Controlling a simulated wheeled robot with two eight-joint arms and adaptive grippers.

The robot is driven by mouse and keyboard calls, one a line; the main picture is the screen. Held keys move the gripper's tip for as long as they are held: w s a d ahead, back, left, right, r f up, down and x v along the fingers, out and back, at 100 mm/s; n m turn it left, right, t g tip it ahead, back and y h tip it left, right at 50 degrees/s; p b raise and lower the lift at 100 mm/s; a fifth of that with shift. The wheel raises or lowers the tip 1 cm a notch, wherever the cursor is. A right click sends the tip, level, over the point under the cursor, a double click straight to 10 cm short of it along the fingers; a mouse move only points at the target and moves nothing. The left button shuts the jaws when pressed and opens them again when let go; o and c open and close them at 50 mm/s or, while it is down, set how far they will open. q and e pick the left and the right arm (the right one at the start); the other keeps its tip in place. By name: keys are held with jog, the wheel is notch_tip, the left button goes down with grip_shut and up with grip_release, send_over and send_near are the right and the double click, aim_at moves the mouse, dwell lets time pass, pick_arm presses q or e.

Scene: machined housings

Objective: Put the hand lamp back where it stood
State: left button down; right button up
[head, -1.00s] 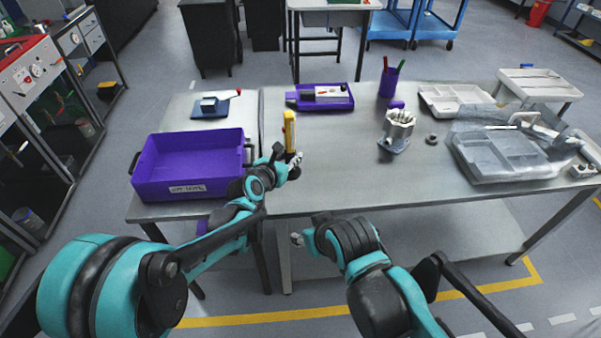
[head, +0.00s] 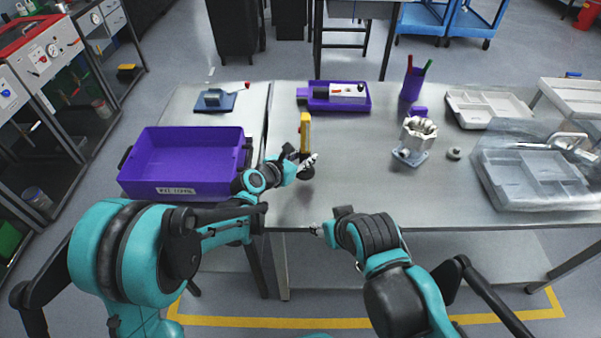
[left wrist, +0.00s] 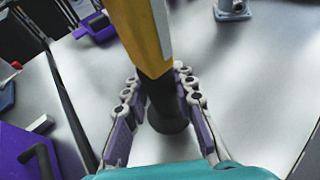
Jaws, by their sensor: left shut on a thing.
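The hand lamp (head: 305,135) is yellow with a black lower part and stands about upright over the near part of the metal table. My left gripper (head: 307,163) is shut on it low down. In the left wrist view the yellow body of the lamp (left wrist: 143,30) rises between the fingers of my left gripper (left wrist: 157,85), which lie on both sides of its black part. I cannot tell whether its base touches the table. My right gripper (head: 317,230) is in front of the table's near edge; its fingers are too small to read.
A purple bin (head: 185,190) stands left of the lamp. A purple tray (head: 318,104) with a device, a purple pen cup (head: 411,85) and a metal housing (head: 412,145) stand behind and right. A clear-covered organiser (head: 530,180) is at the right.

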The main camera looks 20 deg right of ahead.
pick_arm(q)
jog(key=shift+a+f, duration=0.45)
jog(key=shift+a, duration=0.35)
jog(key=shift+f+b, duration=1)
jog(key=shift+f, duration=0.95)
jog(key=shift+f, duration=0.15)
jog(key=c, duration=1.3)
grip_release()
jog(key=shift+o, duration=0.2)
